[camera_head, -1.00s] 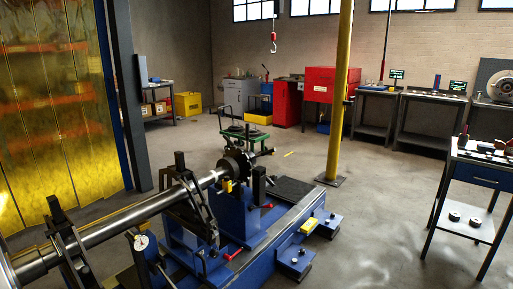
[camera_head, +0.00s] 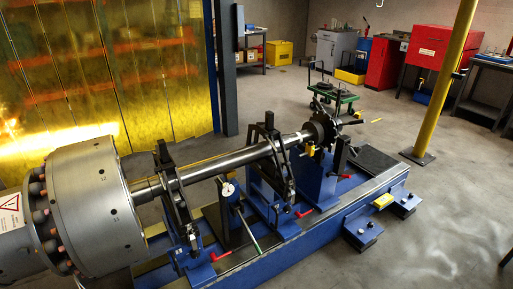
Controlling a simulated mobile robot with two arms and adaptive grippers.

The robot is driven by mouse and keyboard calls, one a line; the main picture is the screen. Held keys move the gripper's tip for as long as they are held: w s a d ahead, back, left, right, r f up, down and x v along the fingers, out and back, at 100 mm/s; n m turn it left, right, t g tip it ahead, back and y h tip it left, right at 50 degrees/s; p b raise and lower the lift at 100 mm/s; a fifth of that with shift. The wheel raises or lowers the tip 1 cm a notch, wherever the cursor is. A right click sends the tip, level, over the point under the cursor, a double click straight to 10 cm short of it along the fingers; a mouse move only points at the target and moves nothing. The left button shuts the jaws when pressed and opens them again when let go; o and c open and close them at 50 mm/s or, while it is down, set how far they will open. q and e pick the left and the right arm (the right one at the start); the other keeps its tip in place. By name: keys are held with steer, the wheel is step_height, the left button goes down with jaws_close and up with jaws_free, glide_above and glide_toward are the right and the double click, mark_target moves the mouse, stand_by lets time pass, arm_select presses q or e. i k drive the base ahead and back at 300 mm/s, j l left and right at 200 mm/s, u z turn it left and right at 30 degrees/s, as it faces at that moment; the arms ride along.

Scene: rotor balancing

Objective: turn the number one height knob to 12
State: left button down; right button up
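A blue balancing machine bed (camera_head: 330,220) carries a long steel shaft (camera_head: 225,163) on black bearing stands. The near stand (camera_head: 177,195) is beside a large grey drum (camera_head: 95,205) at the left. A second stand (camera_head: 272,160) is farther along the shaft. A dial gauge (camera_head: 228,189) stands between them. Red-ended levers show low beside the stands, one near (camera_head: 222,256) and one farther (camera_head: 304,212). I cannot make out which part is the number one height knob, or any number on it. Neither of my grippers is in view.
A yellow post (camera_head: 445,80) stands at the back right. A green cart (camera_head: 335,102) stands behind the machine's far end. Red cabinets (camera_head: 440,48) and benches line the back wall. A yellow curtain (camera_head: 120,70) hangs at the left. The floor to the right is clear.

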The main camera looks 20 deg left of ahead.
mark_target(195, 254)
steer(key=j+u, duration=0.1)
steer(key=u, duration=1.1)
steer(key=i+l, duration=0.05)
